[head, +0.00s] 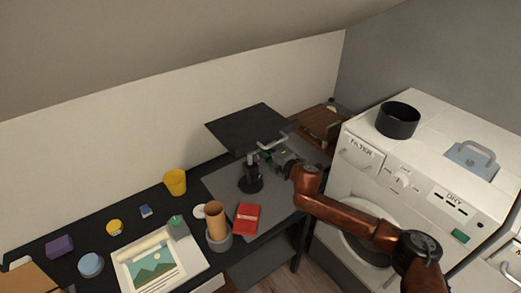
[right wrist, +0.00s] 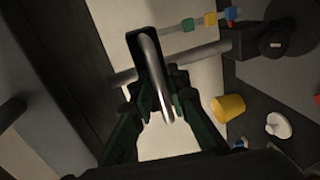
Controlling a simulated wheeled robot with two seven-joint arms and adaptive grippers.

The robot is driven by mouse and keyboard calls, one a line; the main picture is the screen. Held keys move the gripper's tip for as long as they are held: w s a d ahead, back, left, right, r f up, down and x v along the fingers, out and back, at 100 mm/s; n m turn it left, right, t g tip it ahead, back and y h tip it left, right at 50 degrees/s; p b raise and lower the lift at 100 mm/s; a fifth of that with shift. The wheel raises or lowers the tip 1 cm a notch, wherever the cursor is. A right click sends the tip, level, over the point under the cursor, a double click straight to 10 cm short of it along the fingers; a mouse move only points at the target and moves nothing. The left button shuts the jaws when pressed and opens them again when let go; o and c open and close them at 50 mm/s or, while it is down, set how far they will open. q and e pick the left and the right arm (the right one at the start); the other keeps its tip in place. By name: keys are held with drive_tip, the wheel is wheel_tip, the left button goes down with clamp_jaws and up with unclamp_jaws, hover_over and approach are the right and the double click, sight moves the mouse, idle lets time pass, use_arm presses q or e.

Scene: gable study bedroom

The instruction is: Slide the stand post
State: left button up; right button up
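The stand (head: 250,184) is black, with a round base on a grey mat, a short upright post (head: 252,163) and a wide dark tilted panel (head: 250,127) on top. A pale metal bar handle (head: 271,142) sits just under the panel's front edge. My right gripper (head: 268,156) is at the post and handle, coming from the right. In the right wrist view the bar handle (right wrist: 157,80) runs between my dark green fingers (right wrist: 163,100); whether they press on it is unclear. My left gripper is not in view.
A picture sheet (head: 158,262) lies at the front. The white washer (head: 400,185) with a black pot (head: 398,119) is at right. A sloped ceiling hangs above.

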clamp_jaws()
drive_tip(key=shift+f, duration=0.1)
wheel_tip(320, 180, down, 11)
drive_tip(key=b, duration=0.2)
drive_tip(key=shift+r, duration=0.2)
drive_tip(key=shift+s, duration=0.1)
drive_tip(key=shift+c, duration=0.3)
unclamp_jaws()
drive_tip(key=shift+f, duration=0.1)
drive_tip(key=o, duration=0.4)
drive_tip(key=shift+o, duration=0.2)
drive_tip(key=shift+r, duration=0.2)
